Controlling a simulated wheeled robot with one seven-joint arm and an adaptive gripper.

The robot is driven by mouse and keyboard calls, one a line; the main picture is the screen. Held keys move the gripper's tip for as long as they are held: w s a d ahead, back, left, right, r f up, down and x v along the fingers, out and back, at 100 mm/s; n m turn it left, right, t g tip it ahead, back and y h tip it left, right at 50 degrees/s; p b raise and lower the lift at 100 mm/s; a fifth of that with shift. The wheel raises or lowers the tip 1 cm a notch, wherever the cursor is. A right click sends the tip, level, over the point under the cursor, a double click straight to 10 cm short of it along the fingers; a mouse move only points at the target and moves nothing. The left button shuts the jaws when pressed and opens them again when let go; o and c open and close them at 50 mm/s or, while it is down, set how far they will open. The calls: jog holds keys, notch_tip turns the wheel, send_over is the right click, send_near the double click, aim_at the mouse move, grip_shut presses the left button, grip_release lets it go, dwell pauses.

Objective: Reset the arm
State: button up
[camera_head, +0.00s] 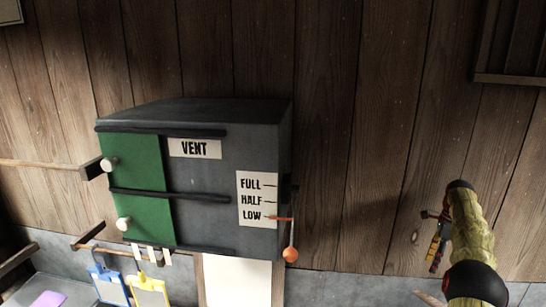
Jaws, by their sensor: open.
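Part of my arm shows at the right edge, with yellow-green mottled links and black joints. A dark grey box (200,220) marked VENT is on the plank wall. Its green panel (135,160) covers the left part of the front and has two white knobs (124,224). A label (257,184) reads FULL, HALF, LOW. A red-orange pointer (278,218) is level with LOW, and a rod with an orange ball (290,255) hangs below it.
Blue (108,288) and yellow (148,290) tags hang below the box. A dark wooden frame (512,78) is at upper right. The wall between box and arm is clear.

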aim_at(422, 294)
jog(key=s+a+f+n, duration=0.1)
jog(key=f+n, duration=0.1)
jog(key=s+a+f+n, duration=0.1)
jog(key=f+n, duration=0.1)
jog(key=s+a+f+n+b, duration=0.1)
jog(key=f+n, duration=0.1)
jog(key=n, duration=0.1)
jog(key=shift+a+f, duration=0.1)
jog(key=shift+f, duration=0.25)
jog(key=s+a+r+n+t+h+b, duration=0.1)
jog(key=s+a+n+b, duration=0.5)
jog(key=a, duration=0.5)
jog(key=s+a+n+b, duration=0.5)
jog(key=s+a, duration=0.2)
jog(key=a, duration=0.4)
jog(key=s+a+f+n+t+b, duration=0.2)
jog(key=s+a+f+b, duration=0.3)
jog(key=s+a+b, duration=0.4)
jog(key=s+a+f+n+t+b, duration=0.3)
jog(key=s+a+f+n+b, duration=0.2)
jog(key=s+a+b, duration=0.4)
jog(key=shift+s+a+f, duration=0.3)
jog(key=shift+s+a, duration=0.55)
jog(key=shift+s, duration=1.35)
